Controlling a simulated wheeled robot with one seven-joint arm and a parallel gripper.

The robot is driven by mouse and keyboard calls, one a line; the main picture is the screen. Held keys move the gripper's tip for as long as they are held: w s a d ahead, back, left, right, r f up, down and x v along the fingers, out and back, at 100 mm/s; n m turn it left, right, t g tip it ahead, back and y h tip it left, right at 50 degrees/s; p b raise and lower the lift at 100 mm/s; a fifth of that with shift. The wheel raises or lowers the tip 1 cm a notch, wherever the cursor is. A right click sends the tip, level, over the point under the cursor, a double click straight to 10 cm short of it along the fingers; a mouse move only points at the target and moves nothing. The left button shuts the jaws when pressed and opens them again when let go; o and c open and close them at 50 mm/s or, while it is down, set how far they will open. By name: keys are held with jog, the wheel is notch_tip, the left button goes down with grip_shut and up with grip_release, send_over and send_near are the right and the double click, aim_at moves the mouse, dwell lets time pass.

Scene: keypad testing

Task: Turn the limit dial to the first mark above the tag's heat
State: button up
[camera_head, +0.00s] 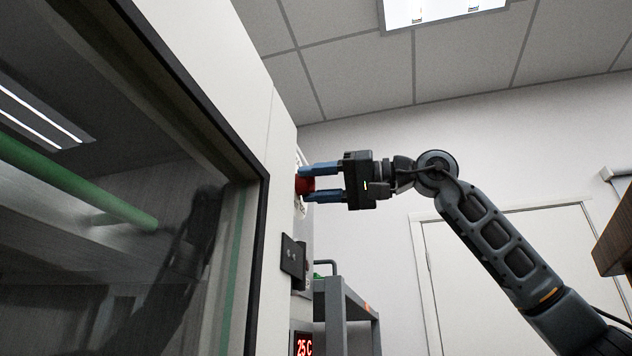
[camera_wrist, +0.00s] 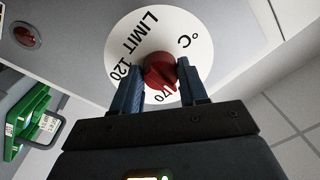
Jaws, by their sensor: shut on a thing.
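The limit dial is a round white plate (camera_wrist: 120,47) lettered LIMIT and °C, with 120 and 170 readable on its rim; other marks are hidden by my gripper. Its red knob (camera_wrist: 158,70) sits at the centre. My gripper (camera_wrist: 157,82) is shut on the knob, one blue finger on each side. In the head view my gripper (camera_head: 313,182) reaches left to the red knob (camera_head: 303,185) on the cabinet's side face. I cannot tell the knob's exact pointing.
A glass-fronted cabinet (camera_head: 160,110) fills the left of the head view. A red round button (camera_wrist: 26,35) is at the wrist view's upper left. A grey rack (camera_head: 345,305) stands below my gripper.

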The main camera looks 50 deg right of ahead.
jog(key=shift+f+n, duration=0.15)
jog(key=shift+n, duration=0.35)
jog(key=o, duration=1)
jog(key=shift+o, duration=0.2)
jog(key=b+v, duration=0.1)
jog(key=v, duration=0.6)
jog(key=shift+s+d+b, duration=0.2)
jog(key=shift+s+b, duration=0.15)
